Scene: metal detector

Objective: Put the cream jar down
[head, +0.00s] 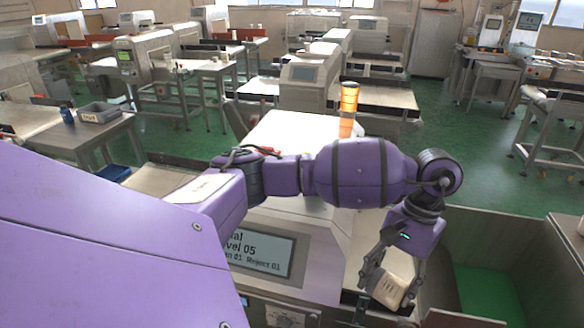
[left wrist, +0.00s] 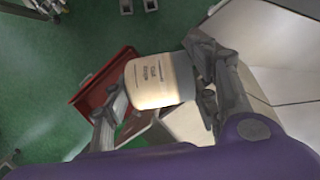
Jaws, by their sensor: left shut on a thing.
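The cream jar (head: 389,290) is a small cream-coloured jar with a darker grey end and printed lettering. My left gripper (head: 388,282) is shut on it, at the lower right of the head view, with the jar tilted between the fingers. In the left wrist view the jar (left wrist: 161,82) lies between the two fingers of the gripper (left wrist: 158,98), its label facing the camera. I cannot tell from these views how high the jar is above the surface below. My right gripper is not in view.
A metal detector with a display (head: 262,254) stands in front of me. A red tray (left wrist: 100,82) shows beyond the jar in the wrist view. Tables and machines fill the background.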

